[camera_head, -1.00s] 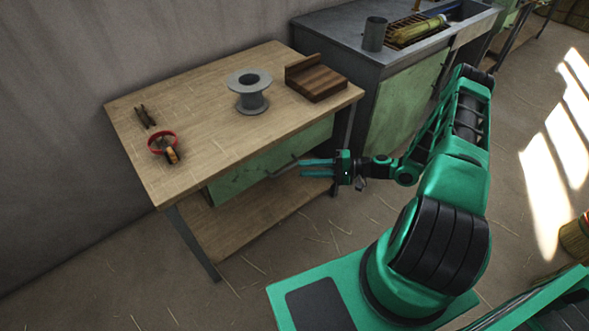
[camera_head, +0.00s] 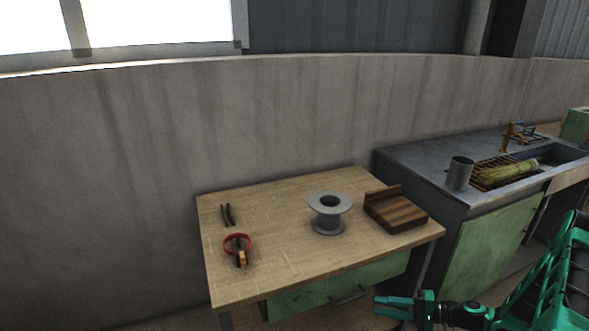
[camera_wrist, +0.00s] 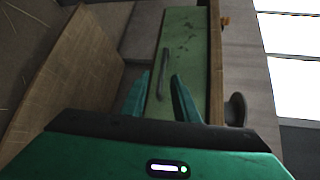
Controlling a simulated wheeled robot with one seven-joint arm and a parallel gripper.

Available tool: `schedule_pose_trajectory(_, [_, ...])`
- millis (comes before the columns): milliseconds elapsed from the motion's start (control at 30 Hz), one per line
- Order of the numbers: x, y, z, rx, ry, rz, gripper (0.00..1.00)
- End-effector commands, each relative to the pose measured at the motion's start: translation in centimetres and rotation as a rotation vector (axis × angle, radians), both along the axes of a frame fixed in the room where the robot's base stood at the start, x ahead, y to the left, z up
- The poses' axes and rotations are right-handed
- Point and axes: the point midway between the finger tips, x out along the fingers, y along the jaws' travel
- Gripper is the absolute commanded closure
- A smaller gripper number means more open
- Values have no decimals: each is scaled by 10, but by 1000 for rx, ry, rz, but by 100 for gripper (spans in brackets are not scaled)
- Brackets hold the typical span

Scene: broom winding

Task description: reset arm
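My gripper (camera_head: 379,305) is at the lower right in the head view, its teal fingers pointing left toward the workbench's green drawer (camera_head: 325,292). In the wrist view, the two fingers (camera_wrist: 160,79) are parted, with nothing held between them. The drawer's handle (camera_head: 350,296) is just left of the fingertips in the head view. In the wrist view the handle (camera_wrist: 163,72) lies beyond the gap between the fingers. I cannot tell the exact gap to it. Only part of my arm (camera_head: 550,275) shows, at the right edge.
The wooden workbench (camera_head: 290,265) holds a grey spool (camera_head: 329,222), a wooden block (camera_head: 398,212), a red ring (camera_head: 230,238) with an orange-handled tool (camera_head: 242,259), and dark pliers (camera_head: 228,215). Right is a sink counter (camera_head: 420,160) with a grey cup (camera_head: 460,173) and a straw bundle (camera_head: 505,172).

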Motion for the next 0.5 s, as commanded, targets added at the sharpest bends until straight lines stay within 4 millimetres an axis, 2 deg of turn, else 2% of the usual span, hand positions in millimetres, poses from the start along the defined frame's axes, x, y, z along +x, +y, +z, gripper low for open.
schedule_pose_trajectory(500, [-38,-28,72,-446,162,278,73])
